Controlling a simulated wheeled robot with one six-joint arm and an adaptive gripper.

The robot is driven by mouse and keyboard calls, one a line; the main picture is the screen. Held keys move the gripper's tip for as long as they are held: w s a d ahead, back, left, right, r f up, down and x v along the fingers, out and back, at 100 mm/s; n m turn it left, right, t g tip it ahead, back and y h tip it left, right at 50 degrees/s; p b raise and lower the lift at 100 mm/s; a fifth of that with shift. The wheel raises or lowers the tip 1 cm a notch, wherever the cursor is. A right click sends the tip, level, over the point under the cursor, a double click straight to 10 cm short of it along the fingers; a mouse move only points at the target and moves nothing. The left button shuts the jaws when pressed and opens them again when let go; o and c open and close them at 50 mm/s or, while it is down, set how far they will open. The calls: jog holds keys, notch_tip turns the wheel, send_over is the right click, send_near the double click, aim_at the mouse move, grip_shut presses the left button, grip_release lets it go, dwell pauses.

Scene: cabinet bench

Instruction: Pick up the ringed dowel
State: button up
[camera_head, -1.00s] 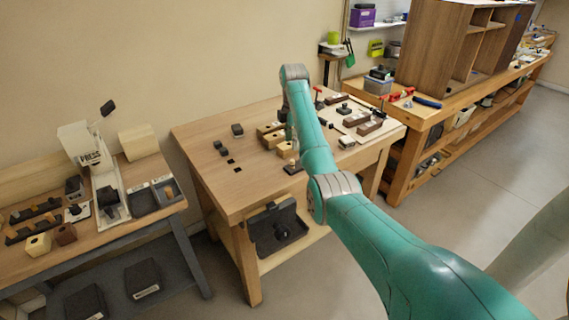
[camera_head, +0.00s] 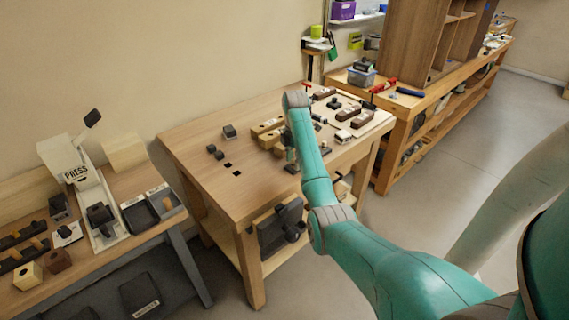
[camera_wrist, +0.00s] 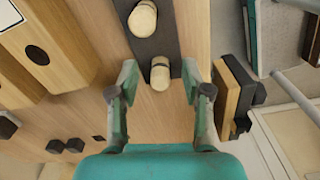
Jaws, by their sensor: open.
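Two pale, round-ended wooden dowels stand in a dark strip in the wrist view: a nearer dowel (camera_wrist: 160,73) and a farther dowel (camera_wrist: 142,18). Dark lines show around both, so I cannot tell for sure which is the ringed one. My gripper (camera_wrist: 158,84) is open and empty, with its fingertips on either side of the nearer dowel in the picture. I cannot tell how far it is above the dowel. In the head view my arm hides most of the gripper and the dowels; part of the dark strip (camera_head: 292,168) shows beside it.
Wooden blocks with dark holes (camera_wrist: 38,56) lie left of the strip in the wrist view. A stacked dark and wooden piece (camera_wrist: 236,92) is close to the right finger. The bench's left part (camera_head: 205,180) is mostly clear. A press (camera_head: 85,175) stands on the left bench.

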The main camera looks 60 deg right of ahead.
jog(key=shift+f, duration=0.1)
jog(key=c, duration=0.8)
